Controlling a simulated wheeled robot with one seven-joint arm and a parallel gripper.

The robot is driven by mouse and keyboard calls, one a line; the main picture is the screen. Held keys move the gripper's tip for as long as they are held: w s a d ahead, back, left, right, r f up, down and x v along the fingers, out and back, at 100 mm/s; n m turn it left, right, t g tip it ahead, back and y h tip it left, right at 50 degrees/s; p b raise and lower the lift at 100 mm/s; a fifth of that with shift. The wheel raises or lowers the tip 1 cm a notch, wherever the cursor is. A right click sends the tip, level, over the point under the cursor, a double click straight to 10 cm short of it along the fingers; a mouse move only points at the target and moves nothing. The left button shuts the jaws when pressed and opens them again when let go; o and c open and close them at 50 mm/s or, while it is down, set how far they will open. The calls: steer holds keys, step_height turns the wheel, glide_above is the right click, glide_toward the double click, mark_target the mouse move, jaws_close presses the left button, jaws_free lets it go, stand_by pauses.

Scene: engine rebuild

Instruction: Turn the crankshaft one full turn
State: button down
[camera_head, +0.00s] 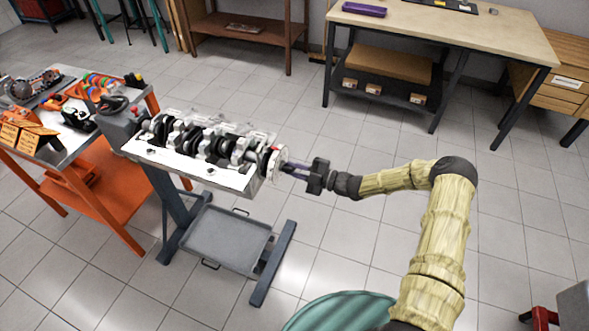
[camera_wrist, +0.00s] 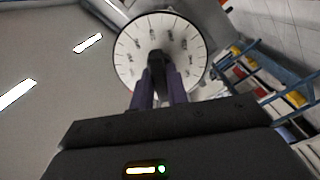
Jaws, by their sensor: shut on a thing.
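The crankshaft (camera_head: 207,143) lies along the top of the engine block (camera_head: 190,172), which is mounted on a grey stand. A white graduated disc (camera_head: 279,164) sits at the crankshaft's right end; its marked face (camera_wrist: 145,34) fills the top of the wrist view. My gripper (camera_head: 290,167) reaches in from the right at the disc. In the wrist view its purple fingers (camera_wrist: 160,92) are closed on a dark handle (camera_wrist: 157,62) in front of the disc. The fingers hide part of the handle and the lower disc.
An orange bench (camera_head: 110,195) with tools and parts stands left of the engine. A grey drip tray (camera_head: 226,240) lies low on the stand, below the block. A wooden workbench (camera_head: 455,33) stands at the back right. The tiled floor between is clear.

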steer(key=shift+s+f+m, duration=0.1)
steer(key=shift+f+m, duration=0.05)
steer(key=shift+m, duration=0.55)
steer(key=c, duration=1.4)
jaws_free()
steer(key=b+v, duration=0.3)
steer(key=v, duration=1.4)
steer(key=shift+d, duration=0.15)
